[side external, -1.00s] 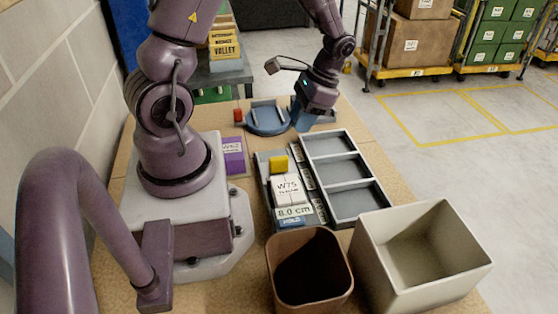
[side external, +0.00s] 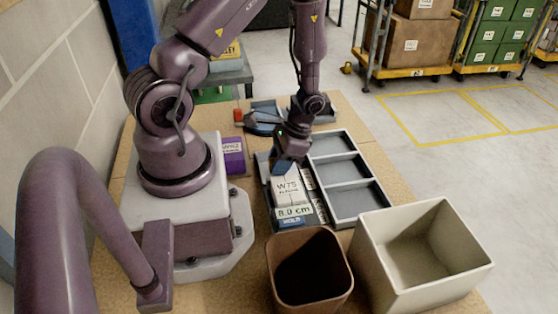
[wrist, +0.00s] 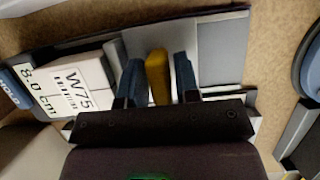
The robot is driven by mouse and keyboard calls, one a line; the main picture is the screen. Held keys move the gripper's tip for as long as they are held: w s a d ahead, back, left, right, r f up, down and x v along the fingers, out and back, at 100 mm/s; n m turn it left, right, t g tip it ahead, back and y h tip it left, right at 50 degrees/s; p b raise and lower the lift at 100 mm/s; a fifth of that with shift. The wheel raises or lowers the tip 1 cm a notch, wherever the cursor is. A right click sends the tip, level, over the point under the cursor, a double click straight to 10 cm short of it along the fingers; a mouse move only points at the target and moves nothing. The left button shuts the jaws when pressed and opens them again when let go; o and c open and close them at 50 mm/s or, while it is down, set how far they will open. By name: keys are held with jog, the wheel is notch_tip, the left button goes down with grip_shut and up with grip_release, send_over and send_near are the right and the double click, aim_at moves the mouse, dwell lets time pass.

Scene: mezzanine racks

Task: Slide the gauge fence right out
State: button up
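The gauge fence, a yellow upright piece (wrist: 158,76), shows in the wrist view between the two blue fingers of my gripper (wrist: 158,82). The fingers stand on either side of it with narrow gaps, so my gripper looks open around it. The grey gauge (wrist: 222,48) lies beneath, with a white block marked W75 (wrist: 80,88) on it, left of the fence. A display on the gauge reads 8.0 cm (side external: 294,212), with a blue HOLD label below. In the side view my gripper (side external: 284,168) is low over the gauge's far end and hides the fence.
A grey three-compartment tray (side external: 336,160) lies right of the gauge, its compartments empty. A brown bin (side external: 315,298) and a beige box (side external: 386,268) stand in front. A purple block (side external: 233,155) is to the left. A blue fixture (side external: 262,120) sits behind, partly hidden.

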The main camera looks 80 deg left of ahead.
grip_shut()
jog(key=shift+a, duration=2.85)
grip_release()
jog(key=v, duration=1.3)
